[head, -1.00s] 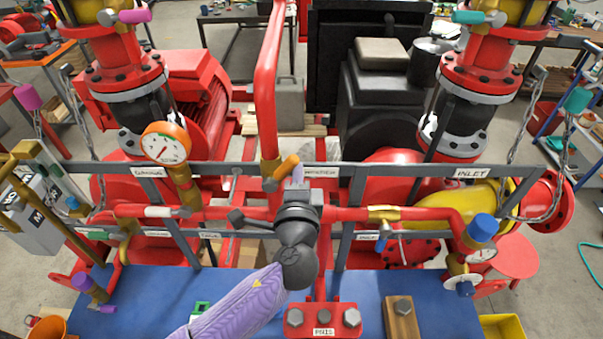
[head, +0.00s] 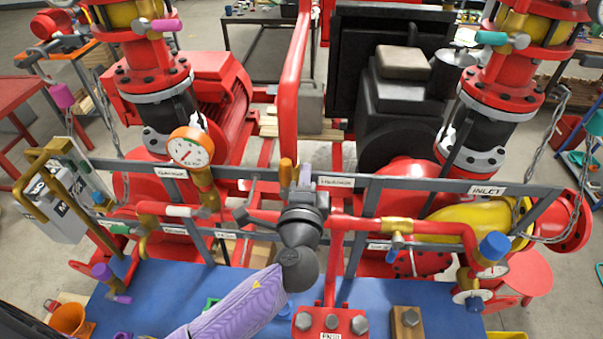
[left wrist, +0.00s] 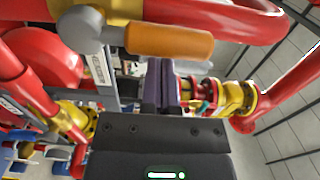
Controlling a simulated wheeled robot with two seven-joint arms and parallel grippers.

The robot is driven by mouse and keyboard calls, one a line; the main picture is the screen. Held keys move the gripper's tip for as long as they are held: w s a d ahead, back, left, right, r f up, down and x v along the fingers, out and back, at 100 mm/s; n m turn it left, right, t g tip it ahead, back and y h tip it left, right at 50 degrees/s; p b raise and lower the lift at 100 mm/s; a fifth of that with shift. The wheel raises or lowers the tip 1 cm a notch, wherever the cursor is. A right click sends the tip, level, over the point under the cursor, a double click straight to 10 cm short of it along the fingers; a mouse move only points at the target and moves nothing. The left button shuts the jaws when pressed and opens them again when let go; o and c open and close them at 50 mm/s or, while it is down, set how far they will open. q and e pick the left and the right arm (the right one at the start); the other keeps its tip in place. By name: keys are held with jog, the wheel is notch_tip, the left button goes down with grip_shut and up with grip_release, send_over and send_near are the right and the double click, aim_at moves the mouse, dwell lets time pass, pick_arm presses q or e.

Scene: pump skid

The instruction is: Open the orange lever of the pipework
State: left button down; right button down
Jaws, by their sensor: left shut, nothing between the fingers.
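The orange lever (head: 286,172) sits on the red pipework in front of the tall red pipe and points roughly straight up in the head view. In the left wrist view the orange lever (left wrist: 170,42) lies across the top on a grey hub, large and close. My left gripper (head: 305,176) is just right of the lever, its purple fingers shut and empty. In the left wrist view the shut fingertips (left wrist: 162,72) are right beside the lever's lower edge; I cannot tell whether they touch it. My black wrist hides the pipe joint behind it. My right gripper is not in view.
The tall red pipe (head: 294,90) rises close behind the lever. A grey labelled rail (head: 400,186) runs across the frame. A pressure gauge (head: 190,148) stands to the left, and a blue-handled valve (head: 393,250) to the right. Other coloured handles are around.

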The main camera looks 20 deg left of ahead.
pick_arm(q)
jog(key=v, duration=0.8)
jog(key=shift+s, duration=0.4)
